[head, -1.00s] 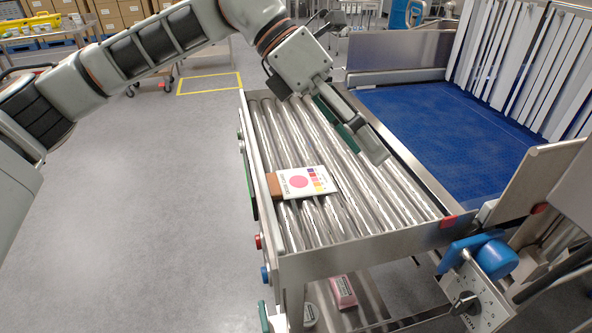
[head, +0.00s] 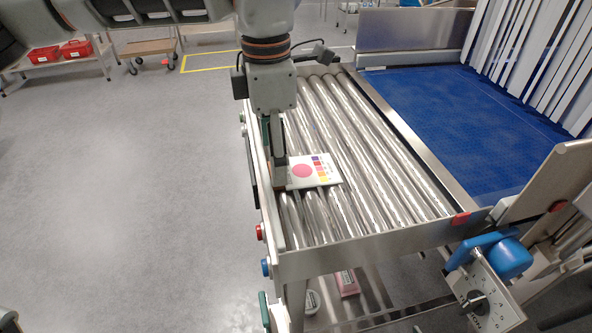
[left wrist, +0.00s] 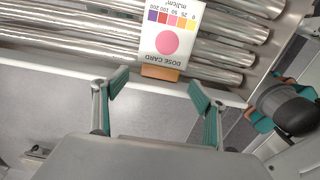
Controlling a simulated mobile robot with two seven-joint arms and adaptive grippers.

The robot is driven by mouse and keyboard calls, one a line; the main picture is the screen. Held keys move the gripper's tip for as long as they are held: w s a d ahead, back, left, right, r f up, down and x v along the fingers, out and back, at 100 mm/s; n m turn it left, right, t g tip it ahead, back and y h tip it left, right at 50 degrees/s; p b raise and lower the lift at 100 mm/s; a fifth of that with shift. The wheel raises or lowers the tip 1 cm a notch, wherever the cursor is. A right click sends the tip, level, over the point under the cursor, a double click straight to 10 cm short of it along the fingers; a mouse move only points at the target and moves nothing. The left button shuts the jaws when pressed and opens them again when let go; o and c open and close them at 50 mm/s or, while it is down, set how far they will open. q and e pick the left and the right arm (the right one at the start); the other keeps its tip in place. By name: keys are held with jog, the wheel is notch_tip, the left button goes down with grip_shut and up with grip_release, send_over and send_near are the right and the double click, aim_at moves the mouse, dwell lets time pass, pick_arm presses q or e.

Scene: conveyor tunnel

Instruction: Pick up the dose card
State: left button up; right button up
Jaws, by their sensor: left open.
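The dose card (head: 314,170) lies flat on the steel rollers at their left edge. It is white with a pink disc and coloured squares, and also shows in the left wrist view (left wrist: 170,35). A brown block (left wrist: 160,73) sits at its near end in the wrist view. My left gripper (head: 279,186) is open, pointing down by the card's left end. In the wrist view the spread fingers (left wrist: 160,88) stand either side of the brown block, with no contact visible.
The roller conveyor (head: 365,243) has a raised metal side rail. A blue belt (head: 455,130) runs beside it, under white strip curtains. Red and blue buttons line the left rail. A control box with a dial (head: 485,295) stands at lower right. Open floor lies left.

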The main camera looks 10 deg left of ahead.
pick_arm(q)
notch_tip(320, 180, down, 3)
jog(key=shift+r, duration=0.1)
jog(key=c, duration=1)
jog(key=shift+r, duration=0.1)
notch_tip(320, 180, up, 20)
jog(key=p, duration=0.2)
jog(key=shift+o, duration=0.6)
jog(key=c, duration=0.8)
